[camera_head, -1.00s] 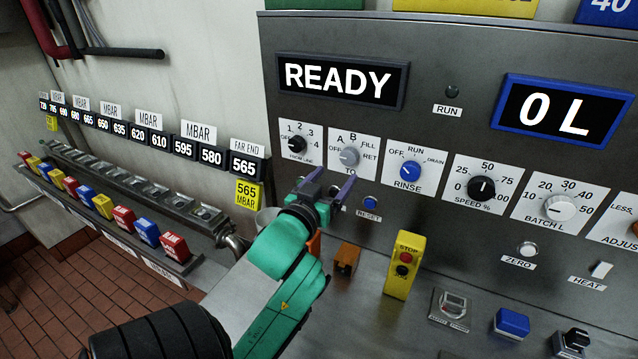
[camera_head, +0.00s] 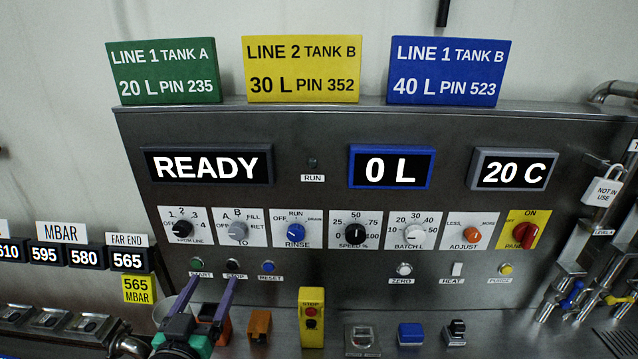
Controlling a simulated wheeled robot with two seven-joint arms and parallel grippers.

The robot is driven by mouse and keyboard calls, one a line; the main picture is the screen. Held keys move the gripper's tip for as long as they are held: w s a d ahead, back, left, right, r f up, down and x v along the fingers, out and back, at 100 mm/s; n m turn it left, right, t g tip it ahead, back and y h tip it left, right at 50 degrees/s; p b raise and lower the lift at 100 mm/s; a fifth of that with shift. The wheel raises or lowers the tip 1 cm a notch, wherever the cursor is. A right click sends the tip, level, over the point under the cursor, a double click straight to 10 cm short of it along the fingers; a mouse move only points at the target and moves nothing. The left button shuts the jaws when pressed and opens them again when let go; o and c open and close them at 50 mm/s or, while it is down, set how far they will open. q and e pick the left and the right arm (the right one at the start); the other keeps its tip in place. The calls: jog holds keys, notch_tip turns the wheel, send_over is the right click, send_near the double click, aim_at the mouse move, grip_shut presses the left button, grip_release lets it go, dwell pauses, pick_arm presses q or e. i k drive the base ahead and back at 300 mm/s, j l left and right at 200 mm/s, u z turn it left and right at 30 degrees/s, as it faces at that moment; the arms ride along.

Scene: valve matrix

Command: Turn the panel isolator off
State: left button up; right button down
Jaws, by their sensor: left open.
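The panel isolator (camera_head: 524,235) is a red rotary handle on a yellow plate at the right end of the row of knobs. Its plate reads ON at the top, OFF at the left and PANEL below. The handle looks tilted, its upper end leaning right; its exact setting is hard to tell. My left gripper (camera_head: 213,285) is at the lower left, with two purple fingers spread apart and nothing between them. It is in front of the START and STOP buttons, far left of the isolator. My right gripper is not in view.
Other knobs (camera_head: 296,231) line the panel left of the isolator. A yellow stop box (camera_head: 312,317), an orange block (camera_head: 260,326) and a blue block (camera_head: 410,333) stand on the ledge. A padlock tagged NOT IN USE (camera_head: 606,192) and valve pipes (camera_head: 565,290) are at the right.

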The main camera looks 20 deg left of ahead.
aim_at(525, 233)
jog(key=k+l, duration=0.25)
jog(key=k, duration=0.2)
jog(key=k+l, duration=0.25)
jog(key=k, duration=0.25)
